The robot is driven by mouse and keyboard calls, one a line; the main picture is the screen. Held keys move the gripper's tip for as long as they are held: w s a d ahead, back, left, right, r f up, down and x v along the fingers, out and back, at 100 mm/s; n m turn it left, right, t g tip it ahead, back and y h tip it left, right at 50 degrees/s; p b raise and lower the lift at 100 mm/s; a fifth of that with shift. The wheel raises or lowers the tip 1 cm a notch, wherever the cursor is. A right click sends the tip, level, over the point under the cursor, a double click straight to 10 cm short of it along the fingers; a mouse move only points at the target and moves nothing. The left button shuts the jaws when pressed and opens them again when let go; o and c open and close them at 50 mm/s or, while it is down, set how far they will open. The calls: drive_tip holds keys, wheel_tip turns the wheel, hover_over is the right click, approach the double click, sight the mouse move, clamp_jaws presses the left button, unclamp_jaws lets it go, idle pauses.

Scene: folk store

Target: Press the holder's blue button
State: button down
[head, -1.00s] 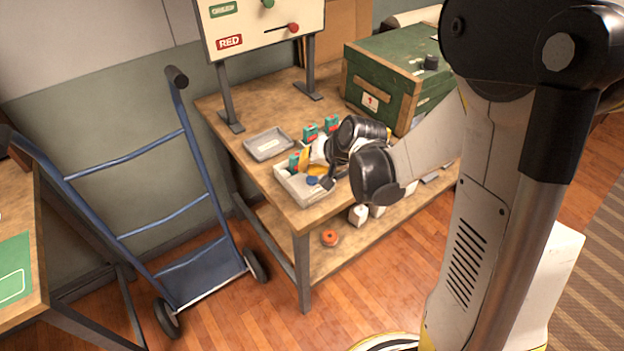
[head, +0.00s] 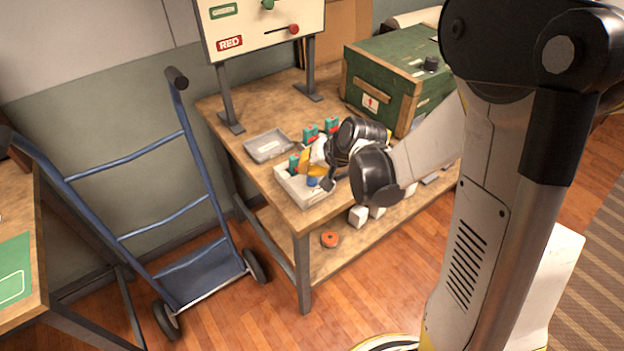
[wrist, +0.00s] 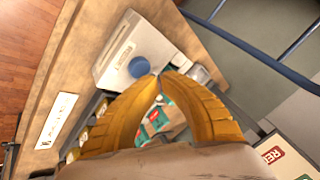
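The holder (head: 309,195) is a pale box at the near corner of the wooden workbench. Its round blue button (head: 313,181) is on top, partly hidden by my gripper in the head view. In the wrist view the holder (wrist: 119,72) lies just beyond the fingertips, with the blue button (wrist: 140,66) clear. My gripper (wrist: 159,74) has its yellow fingertips together with nothing seen between them. The tips are right beside the button in that view; I cannot tell whether they touch it.
A grey tray (head: 268,145) lies behind the holder. Small teal items (head: 310,133) stand near my gripper. A green chest (head: 395,75) stands at the back right of the bench. A blue hand truck (head: 190,205) stands to the left.

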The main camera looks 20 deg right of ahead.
sight(309, 178)
drive_tip(key=shift+f, duration=0.1)
drive_tip(key=shift+f+b, duration=0.4)
drive_tip(key=shift+b, duration=0.05)
drive_tip(key=shift+f+b, duration=0.45)
idle(0.6)
drive_tip(key=shift+r, duration=0.1)
drive_tip(key=shift+r+p, duration=0.7)
drive_tip(key=shift+r, duration=0.15)
drive_tip(key=shift+r+p, duration=1.95)
drive_tip(key=shift+r, duration=0.55)
